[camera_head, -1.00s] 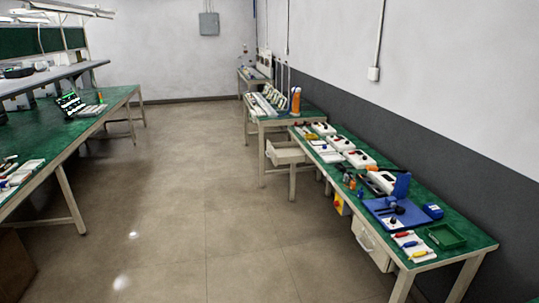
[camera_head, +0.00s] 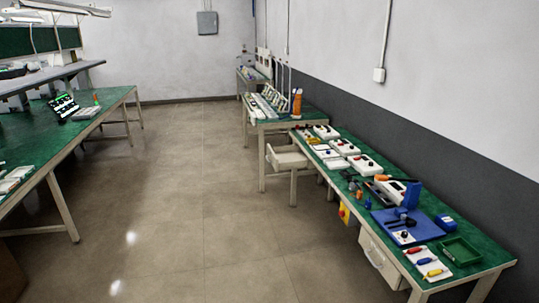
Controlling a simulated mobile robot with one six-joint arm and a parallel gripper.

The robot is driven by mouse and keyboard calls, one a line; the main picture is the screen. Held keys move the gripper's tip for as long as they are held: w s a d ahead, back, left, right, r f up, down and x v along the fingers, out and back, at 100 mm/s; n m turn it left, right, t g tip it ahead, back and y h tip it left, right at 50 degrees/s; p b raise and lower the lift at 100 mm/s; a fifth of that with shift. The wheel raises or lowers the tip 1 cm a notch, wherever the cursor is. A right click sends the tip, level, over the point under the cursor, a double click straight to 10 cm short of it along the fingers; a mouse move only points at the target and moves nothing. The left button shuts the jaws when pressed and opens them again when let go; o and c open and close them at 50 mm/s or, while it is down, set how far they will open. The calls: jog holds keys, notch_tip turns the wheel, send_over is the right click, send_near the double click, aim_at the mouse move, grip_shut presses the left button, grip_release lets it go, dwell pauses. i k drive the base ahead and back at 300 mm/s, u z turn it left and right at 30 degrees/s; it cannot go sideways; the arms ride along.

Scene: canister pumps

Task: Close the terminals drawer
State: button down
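A pale drawer (camera_head: 286,159) stands pulled out under the far end of the long right-hand bench, jutting into the aisle. Its front faces left and its inside is too small to make out. A second pale drawer (camera_head: 378,258) with a handle sits under the near end of the same bench and looks shut. I can read no label on either, so I cannot tell which one is the terminals drawer. My gripper is not in view.
The green-topped right bench (camera_head: 482,256) holds white boxes, a blue fixture (camera_head: 412,222), a green tray (camera_head: 460,250) and screwdrivers. Another green bench (camera_head: 90,120) stands on the left. The tiled floor (camera_head: 190,210) between them is clear.

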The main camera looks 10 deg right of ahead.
aim_at(289, 157)
jog(key=z, duration=0.1)
jog(key=i, duration=2.4)
jog(key=u, duration=0.9)
jog(key=i, duration=1.25)
jog(key=u, duration=0.55)
